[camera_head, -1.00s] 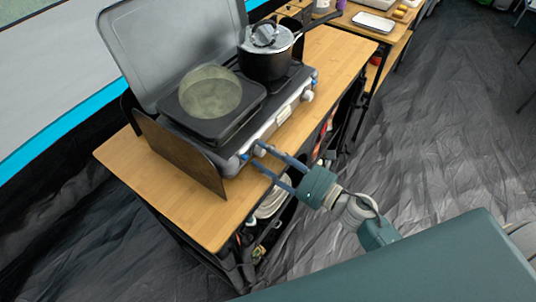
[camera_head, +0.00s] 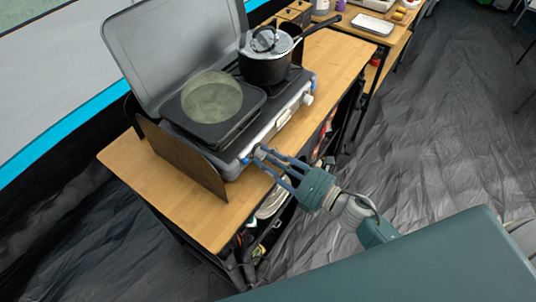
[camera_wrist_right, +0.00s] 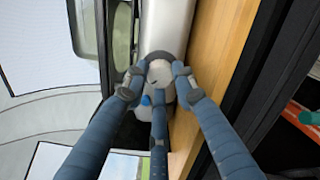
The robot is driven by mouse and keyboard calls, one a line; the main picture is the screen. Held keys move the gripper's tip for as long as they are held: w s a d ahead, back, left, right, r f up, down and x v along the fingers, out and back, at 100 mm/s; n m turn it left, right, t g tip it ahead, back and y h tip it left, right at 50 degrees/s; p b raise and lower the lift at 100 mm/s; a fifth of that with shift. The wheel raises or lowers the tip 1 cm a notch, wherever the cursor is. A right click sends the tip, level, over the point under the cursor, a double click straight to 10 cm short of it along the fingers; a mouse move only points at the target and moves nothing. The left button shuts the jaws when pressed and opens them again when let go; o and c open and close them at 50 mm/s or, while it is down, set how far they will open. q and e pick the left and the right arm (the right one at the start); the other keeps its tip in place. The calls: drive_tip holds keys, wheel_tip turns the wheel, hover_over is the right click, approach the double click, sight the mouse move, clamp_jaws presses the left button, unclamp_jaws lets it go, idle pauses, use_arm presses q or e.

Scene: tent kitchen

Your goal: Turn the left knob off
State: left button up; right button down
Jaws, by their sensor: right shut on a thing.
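The camping stove (camera_head: 265,135) stands on the wooden table with its grey lid (camera_head: 175,45) raised. Its left knob, on the near front end, is mostly hidden by my fingers in the head view. In the right wrist view, the pale round left knob (camera_wrist_right: 160,68) sits between my fingertips. My right gripper (camera_head: 260,155) is shut on it, and its blue fingers also show in the right wrist view (camera_wrist_right: 158,85). The right knob (camera_head: 308,99) is white and stands clear. My left gripper is not in view.
A square pan with a greenish round inside (camera_head: 212,98) and a dark lidded pot (camera_head: 267,62) sit on the stove. A brown panel (camera_head: 180,157) stands at the stove's left end. The wooden table (camera_head: 205,215) is bare in front. A second table holds a tray (camera_head: 372,24).

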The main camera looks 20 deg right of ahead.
drive_tip(key=m+p, duration=0.1)
drive_tip(key=m, duration=0.1)
drive_tip(key=m+p, duration=0.1)
drive_tip(key=m, duration=0.2)
drive_tip(key=shift+s+f+g+p, duration=0.15)
drive_tip(key=shift+f+g+p, duration=0.05)
drive_tip(key=shift+g+p, duration=0.1)
drive_tip(key=shift+m+p, duration=0.75)
drive_tip(key=shift+m, duration=1.25)
drive_tip(key=shift+a, duration=0.1)
drive_tip(key=c, duration=1.4)
unclamp_jaws()
drive_tip(key=shift+c, duration=0.2)
drive_tip(key=shift+o, duration=0.2)
